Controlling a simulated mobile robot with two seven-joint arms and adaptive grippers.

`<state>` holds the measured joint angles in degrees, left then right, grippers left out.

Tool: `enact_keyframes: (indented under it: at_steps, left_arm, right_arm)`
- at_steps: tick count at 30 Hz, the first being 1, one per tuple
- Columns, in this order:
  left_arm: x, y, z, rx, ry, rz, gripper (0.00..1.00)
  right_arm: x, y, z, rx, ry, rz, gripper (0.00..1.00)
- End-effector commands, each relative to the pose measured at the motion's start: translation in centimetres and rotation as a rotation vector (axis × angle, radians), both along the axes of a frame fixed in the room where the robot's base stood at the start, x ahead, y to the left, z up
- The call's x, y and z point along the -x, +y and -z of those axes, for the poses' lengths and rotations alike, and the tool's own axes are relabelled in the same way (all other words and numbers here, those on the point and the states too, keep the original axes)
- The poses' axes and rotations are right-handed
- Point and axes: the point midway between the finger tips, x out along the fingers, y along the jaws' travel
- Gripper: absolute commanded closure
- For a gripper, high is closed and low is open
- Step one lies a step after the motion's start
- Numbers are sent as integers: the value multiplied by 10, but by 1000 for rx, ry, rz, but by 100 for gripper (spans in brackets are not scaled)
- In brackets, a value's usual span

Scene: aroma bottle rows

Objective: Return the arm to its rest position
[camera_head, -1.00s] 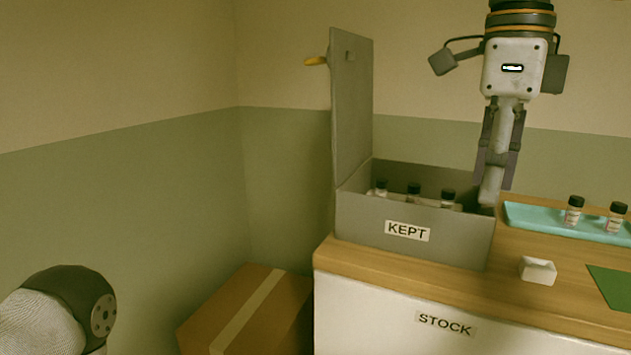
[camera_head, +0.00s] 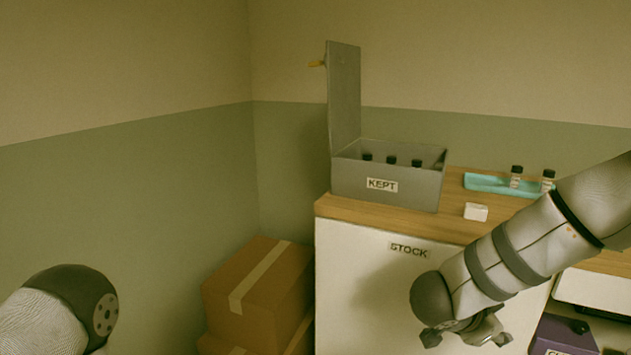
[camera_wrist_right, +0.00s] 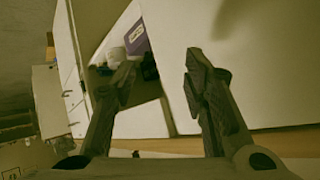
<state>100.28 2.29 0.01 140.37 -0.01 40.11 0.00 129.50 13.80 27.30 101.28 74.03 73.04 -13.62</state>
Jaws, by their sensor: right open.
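My right arm reaches in from the right in the head view, low in front of the white STOCK cabinet (camera_head: 365,290). My right gripper (camera_wrist_right: 160,80) is open and empty in the right wrist view, its two fingers well apart.
A teal tray (camera_head: 478,183) with two bottles (camera_head: 515,177) stands right of the box. A small white block (camera_head: 475,212) lies on the wooden top. Cardboard boxes (camera_head: 255,290) are stacked left of the cabinet. A purple box (camera_head: 565,338) is at lower right.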

Motion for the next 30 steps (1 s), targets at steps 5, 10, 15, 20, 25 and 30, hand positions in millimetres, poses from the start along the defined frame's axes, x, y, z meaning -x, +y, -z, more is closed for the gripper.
enact_keyframes:
  at_steps: [5,10,15,20,25,30]
  left_arm:
    - [0,0,-1,0,-2,0,55]
    - [-1,0,-1,0,-3,0,55]
    - [-1,0,-1,0,-2,0,55]
    - [-1,0,-1,0,-2,0,55]
    - [-1,0,-1,0,-2,0,55]
    - [-1,0,-1,0,-2,0,55]
  right_arm:
    - [78,35,133,9,296,-560,60]
    - [204,64,206,-147,614,-927,60]
    - [332,77,223,-346,899,-1159,60]
    - [396,80,215,-464,1043,-1254,60]
    - [408,81,212,-489,1070,-1273,60]
    - [407,81,213,-487,1067,-1272,60]
